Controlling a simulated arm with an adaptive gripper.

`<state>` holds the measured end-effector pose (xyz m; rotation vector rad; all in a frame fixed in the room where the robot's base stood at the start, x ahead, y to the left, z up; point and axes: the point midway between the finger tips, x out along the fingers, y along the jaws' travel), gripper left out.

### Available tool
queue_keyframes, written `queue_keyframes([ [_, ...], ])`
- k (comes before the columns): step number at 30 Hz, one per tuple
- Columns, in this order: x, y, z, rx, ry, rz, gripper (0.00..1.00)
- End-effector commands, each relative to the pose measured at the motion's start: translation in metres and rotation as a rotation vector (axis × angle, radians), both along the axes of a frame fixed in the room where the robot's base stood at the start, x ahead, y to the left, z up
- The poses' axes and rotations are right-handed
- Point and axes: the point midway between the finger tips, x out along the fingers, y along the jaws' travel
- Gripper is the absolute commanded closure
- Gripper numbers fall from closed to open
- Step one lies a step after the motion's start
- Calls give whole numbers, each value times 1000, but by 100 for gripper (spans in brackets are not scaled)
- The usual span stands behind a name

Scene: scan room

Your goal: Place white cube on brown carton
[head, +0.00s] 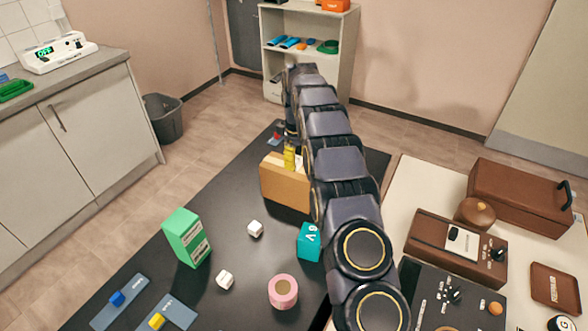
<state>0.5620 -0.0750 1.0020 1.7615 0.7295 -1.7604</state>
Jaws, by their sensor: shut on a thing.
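The brown carton (284,186) stands on the black table, partly behind my arm. My gripper (290,132) points down near the carton's far side, mostly hidden by my arm. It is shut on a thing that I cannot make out. A yellow object (289,157) shows just below it at the carton's top; I cannot tell whether it touches the gripper or the carton.
A green box (187,237), a teal cube (309,242) and a pink roll (283,291) stand on the table. A red item (277,135) is near the far edge. Brown cases (520,200) lie right.

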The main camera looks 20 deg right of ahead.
Motion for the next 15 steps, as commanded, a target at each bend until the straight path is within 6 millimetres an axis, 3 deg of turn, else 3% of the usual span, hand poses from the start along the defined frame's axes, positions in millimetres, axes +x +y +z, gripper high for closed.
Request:
queue_keyframes([
  [11, 12, -1, -17, 0, 1, 1, 96],
  [15, 11, -1, -40, 1, 6, 1, 96],
])
